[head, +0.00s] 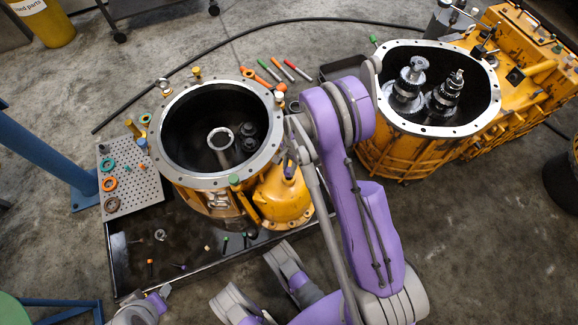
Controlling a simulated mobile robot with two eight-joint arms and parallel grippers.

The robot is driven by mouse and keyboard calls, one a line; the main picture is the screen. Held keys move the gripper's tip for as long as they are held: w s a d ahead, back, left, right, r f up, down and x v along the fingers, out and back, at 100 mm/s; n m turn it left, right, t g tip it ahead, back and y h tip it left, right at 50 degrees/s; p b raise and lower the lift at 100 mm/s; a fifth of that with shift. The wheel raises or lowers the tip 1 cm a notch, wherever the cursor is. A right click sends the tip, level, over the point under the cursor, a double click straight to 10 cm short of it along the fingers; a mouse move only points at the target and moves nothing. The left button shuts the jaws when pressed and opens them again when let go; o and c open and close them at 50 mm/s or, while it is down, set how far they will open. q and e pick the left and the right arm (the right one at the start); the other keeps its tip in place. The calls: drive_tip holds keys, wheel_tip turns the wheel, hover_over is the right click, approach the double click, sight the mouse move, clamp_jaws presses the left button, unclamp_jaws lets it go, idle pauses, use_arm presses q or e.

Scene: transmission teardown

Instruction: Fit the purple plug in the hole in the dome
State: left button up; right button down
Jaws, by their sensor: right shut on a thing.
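The orange-yellow dome (286,197) sits at the lower right of the open round housing, on the dark tray. My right gripper (289,163) is over the top of the dome and shut on a small dark purple piece, which looks like the purple plug (289,170). The plug is at the dome's top; I cannot tell whether it is in the hole or just above it. The hole itself is hidden by the gripper and plug. My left gripper (164,291) is low at the left, over the floor in front of the tray, and its jaws are too small to read.
The open housing (177,178) stands left of the dome, with a wide grey rim. A pegboard (144,184) with coloured rings is at left. Small bolts, one purple-headed (180,266), lie on the tray (206,265). A second orange housing (395,150) with shafts stands right.

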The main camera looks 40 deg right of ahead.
drive_tip(key=shift+f+b, duration=1.25)
drive_tip(key=shift+f, duration=0.1)
drive_tip(key=shift+f+b, duration=0.45)
drive_tip(key=shift+f, duration=0.3)
drive_tip(key=c, duration=0.6)
unclamp_jaws()
drive_tip(key=shift+r, duration=0.15)
drive_tip(key=r+p, duration=0.1)
drive_tip(key=r, duration=0.2)
drive_tip(key=d+r+p, duration=0.1)
drive_tip(key=r, duration=0.3)
drive_tip(key=r+p, duration=0.1)
drive_tip(key=r, duration=0.2)
drive_tip(key=shift+w+d+r, duration=0.1)
drive_tip(key=shift+d+r, duration=0.15)
drive_tip(key=shift+d, duration=0.05)
